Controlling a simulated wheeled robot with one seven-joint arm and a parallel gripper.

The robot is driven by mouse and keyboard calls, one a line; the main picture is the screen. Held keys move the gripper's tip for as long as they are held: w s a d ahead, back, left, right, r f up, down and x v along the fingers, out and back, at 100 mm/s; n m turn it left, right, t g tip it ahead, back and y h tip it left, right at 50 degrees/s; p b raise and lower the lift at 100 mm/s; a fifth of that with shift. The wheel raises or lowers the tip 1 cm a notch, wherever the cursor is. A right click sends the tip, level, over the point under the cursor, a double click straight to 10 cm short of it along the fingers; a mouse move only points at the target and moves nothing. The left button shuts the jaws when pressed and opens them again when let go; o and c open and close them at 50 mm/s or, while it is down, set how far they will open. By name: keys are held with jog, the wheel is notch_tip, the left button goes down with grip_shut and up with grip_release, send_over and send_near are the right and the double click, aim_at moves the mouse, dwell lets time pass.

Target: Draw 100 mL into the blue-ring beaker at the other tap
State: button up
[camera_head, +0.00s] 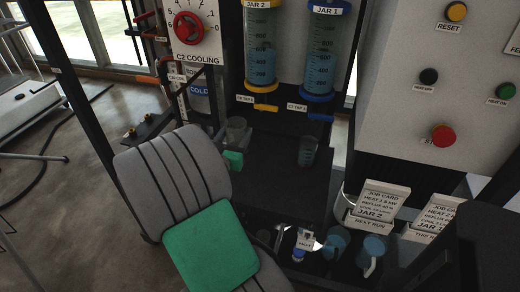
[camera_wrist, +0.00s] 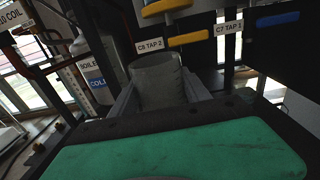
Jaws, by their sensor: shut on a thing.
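My gripper (camera_wrist: 158,92) is shut on a clear grey beaker (camera_wrist: 158,70), upright between the fingers. In the head view the held beaker (camera_head: 236,127) is left of the taps, above the dark shelf. No ring colour shows on it, and I cannot tell whether it holds liquid. JAR 2 (camera_head: 261,45) has a yellow-orange collar, with C8 TAP 2 (camera_head: 266,108) below it. JAR 1 (camera_head: 322,50) has a blue collar, with C7 TAP 1 (camera_head: 320,117) below it. In the wrist view the orange tap handle (camera_wrist: 188,39) is behind and right of the beaker; the blue handle (camera_wrist: 278,19) is farther right.
A second beaker (camera_head: 308,150) stands on the dark shelf (camera_head: 275,165) below the blue tap. Several vessels, including a blue one (camera_head: 374,247), stand lower down near job cards (camera_head: 378,203). A control panel (camera_head: 440,75) with buttons is at right. Pipes flank the left side.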

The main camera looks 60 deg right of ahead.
jog(key=d+f+b, duration=0.2)
jog(key=d+f, duration=0.2)
jog(key=s+d+f+b, duration=0.1)
jog(key=d+f, duration=0.3)
jog(key=d, duration=0.1)
jog(key=d+f+b, duration=0.2)
jog(key=d+f, duration=0.3)
jog(key=shift+s+d+b, duration=0.2)
jog(key=shift+d+b, duration=0.05)
jog(key=shift+b, duration=0.05)
jog(key=shift+f, duration=0.2)
jog(key=shift+r, duration=0.15)
jog(key=o, duration=1.4)
